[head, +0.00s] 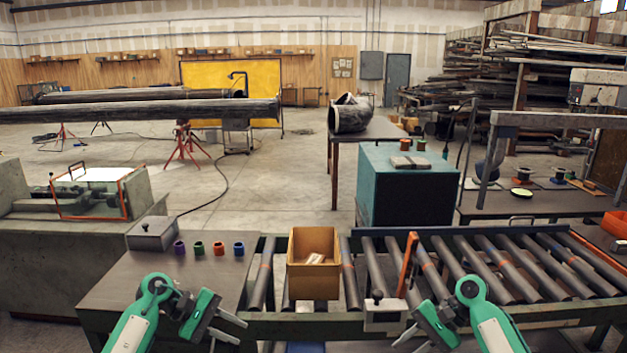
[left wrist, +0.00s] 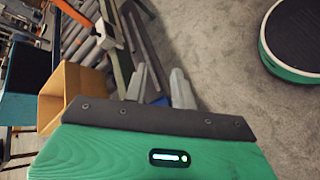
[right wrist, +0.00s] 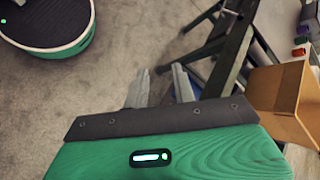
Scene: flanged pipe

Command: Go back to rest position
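My right gripper (head: 402,346) is at the bottom of the head view, in front of the roller conveyor. Its fingers stand apart and empty in the right wrist view (right wrist: 160,72). Neither gripper touches any object that I can see.
A yellow box (head: 300,280) with small pale contents stands on the roller conveyor (head: 500,262) between my arms. Several coloured rings (head: 218,248) sit on the left table (head: 200,280). An orange lever (head: 407,262) rises right of the box.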

